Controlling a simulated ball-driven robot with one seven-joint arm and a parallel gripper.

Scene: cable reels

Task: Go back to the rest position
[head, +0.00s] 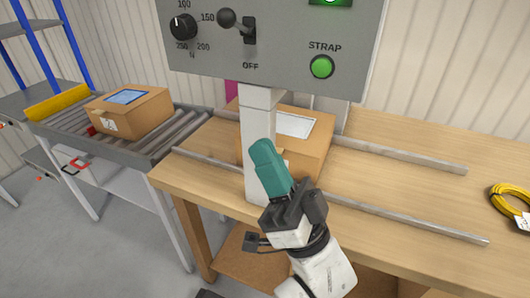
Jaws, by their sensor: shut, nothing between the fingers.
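My gripper (262,152) is in the middle of the head view, with its teal fingers shut and empty, pointing up and slightly left. It shows in front of the white post (257,120) that carries a grey control panel (275,35). I cannot tell how far the fingers are from the post. The panel has a black dial (183,27), a lever (249,30) with its handle up and left above the word OFF, and a green STRAP button (321,67).
A wooden bench (400,180) bears two metal rails and a cardboard box (310,150), partly hidden behind the post. A yellow cable coil (507,200) lies at the right. Another cardboard box (135,112) sits on a roller conveyor (180,140) at the left. Grey floor shows at lower left.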

